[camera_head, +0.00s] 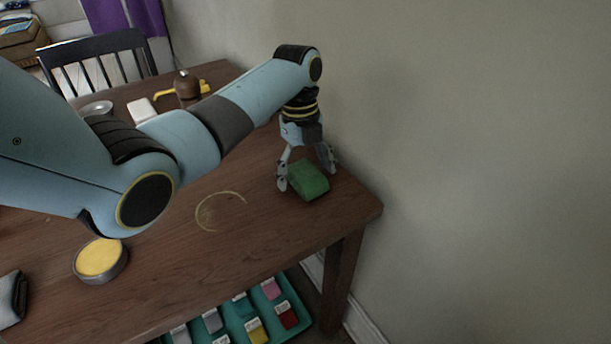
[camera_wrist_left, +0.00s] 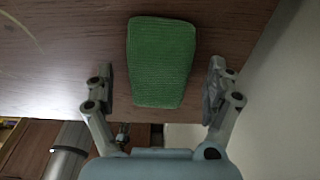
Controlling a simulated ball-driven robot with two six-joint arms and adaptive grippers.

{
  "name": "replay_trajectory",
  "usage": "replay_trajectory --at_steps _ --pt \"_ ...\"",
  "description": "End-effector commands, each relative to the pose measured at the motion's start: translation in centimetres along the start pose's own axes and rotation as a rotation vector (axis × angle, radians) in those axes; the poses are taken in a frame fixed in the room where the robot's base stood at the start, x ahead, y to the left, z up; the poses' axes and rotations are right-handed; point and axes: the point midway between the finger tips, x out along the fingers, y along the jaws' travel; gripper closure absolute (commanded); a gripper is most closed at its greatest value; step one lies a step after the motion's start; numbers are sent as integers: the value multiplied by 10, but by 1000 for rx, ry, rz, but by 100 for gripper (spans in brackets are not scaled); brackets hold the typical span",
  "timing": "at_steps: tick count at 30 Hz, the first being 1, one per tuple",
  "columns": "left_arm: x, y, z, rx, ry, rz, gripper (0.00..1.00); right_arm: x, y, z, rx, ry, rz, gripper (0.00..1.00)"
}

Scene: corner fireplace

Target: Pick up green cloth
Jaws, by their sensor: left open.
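The green cloth (camera_head: 309,180) is a folded, thick block lying on the wooden table (camera_head: 240,250) near its right corner. In the left wrist view the green cloth (camera_wrist_left: 161,60) lies ahead, its lower part between the two fingers. My left gripper (camera_head: 306,172) is open just above the table at the cloth, one finger on each side. In the left wrist view the left gripper (camera_wrist_left: 161,88) has clear gaps between its fingers and the cloth. My right gripper is not in view.
A round tin with yellow contents (camera_head: 100,259) stands front left, a dark folded item (camera_head: 12,298) at the left edge. A brown round object (camera_head: 187,84) and a white block (camera_head: 141,110) stand behind my arm. The wall (camera_head: 480,150) is close on the right. A teal tray (camera_head: 297,306) is below.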

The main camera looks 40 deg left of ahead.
Motion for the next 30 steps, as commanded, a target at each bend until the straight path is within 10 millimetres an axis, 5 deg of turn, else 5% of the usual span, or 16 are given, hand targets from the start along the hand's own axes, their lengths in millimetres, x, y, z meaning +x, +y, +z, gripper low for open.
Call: replay_trajectory --at_steps 3,15,24,30 --pt "-1 0 0 0 0 0 15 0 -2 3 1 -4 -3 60" --pt "-1 0 0 0 -1 0 67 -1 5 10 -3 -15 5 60" --pt "-4 0 0 0 -1 -1 69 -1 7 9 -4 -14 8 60" --pt "-23 -1 -2 -1 -3 -3 69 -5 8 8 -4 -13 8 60"
